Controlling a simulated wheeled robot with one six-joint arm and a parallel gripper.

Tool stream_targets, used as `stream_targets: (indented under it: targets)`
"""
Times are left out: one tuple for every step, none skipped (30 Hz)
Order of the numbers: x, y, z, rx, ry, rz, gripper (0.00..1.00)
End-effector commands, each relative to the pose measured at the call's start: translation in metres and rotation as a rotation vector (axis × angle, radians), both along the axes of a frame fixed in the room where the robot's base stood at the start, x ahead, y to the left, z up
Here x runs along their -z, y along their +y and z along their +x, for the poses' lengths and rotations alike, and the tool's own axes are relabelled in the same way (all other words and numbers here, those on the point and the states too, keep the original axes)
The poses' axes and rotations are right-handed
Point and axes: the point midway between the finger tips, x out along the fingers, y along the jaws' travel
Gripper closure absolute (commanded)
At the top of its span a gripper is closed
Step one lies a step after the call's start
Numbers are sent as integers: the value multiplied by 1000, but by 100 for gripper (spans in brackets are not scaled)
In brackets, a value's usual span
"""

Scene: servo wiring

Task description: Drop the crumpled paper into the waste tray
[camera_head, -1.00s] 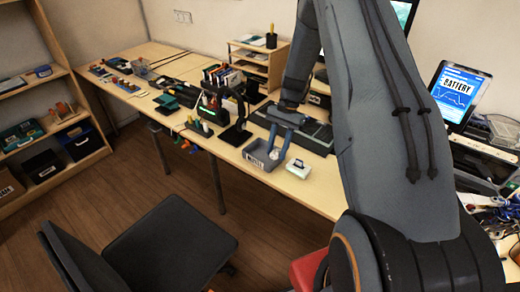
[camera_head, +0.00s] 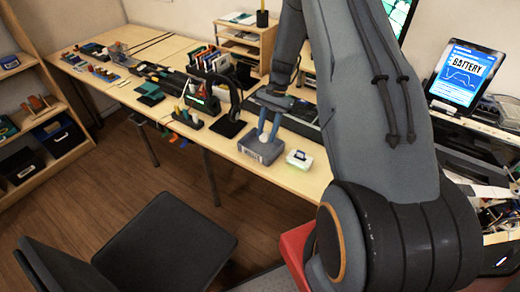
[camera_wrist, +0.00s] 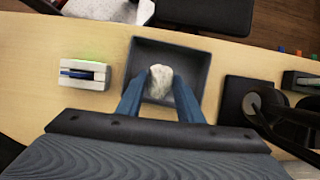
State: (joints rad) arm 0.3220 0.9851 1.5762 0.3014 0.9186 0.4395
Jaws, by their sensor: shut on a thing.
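My gripper (camera_wrist: 160,95) is shut on the crumpled paper (camera_wrist: 160,82), a small whitish lump between its two blue fingertips in the wrist view. The grey waste tray (camera_wrist: 199,48) lies under it, and the paper appears over the tray's opening. I cannot tell how far the paper is above the tray floor. In the head view my gripper (camera_head: 268,134) points down at the waste tray (camera_head: 262,152), which stands near the table's front edge. The paper shows there only as a small pale spot between the fingers.
A small white device (camera_wrist: 84,74) with a green glow lies beside the tray. A headphone stand (camera_head: 231,128) is on the tray's other side, with a black keyboard (camera_head: 300,118) behind. A dark chair (camera_head: 165,250) stands in front of the table.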

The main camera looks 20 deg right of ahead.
Motion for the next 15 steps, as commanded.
stream_targets:
  targets:
    - [6,0,0,0,0,0,87]
    - [8,0,0,0,0,0,87]
    - [11,0,0,0,-1,-1,87]
    - [12,0,0,0,-1,-1,87]
    - [13,0,0,0,-1,-1,87]
    - [13,0,0,0,-1,-1,87]
    - [13,0,0,-1,-1,-1,87]
    - [13,0,0,-1,-1,-1,87]
    - [13,0,0,0,-1,-1,87]
    - [13,0,0,-1,-1,-1,87]
    - [13,0,0,-1,-1,-1,87]
    - [13,0,0,0,-1,-1,87]
    - [13,0,0,0,-1,-1,64]
    - [13,0,0,0,-1,-1,58]
    - [13,0,0,0,-1,-1,52]
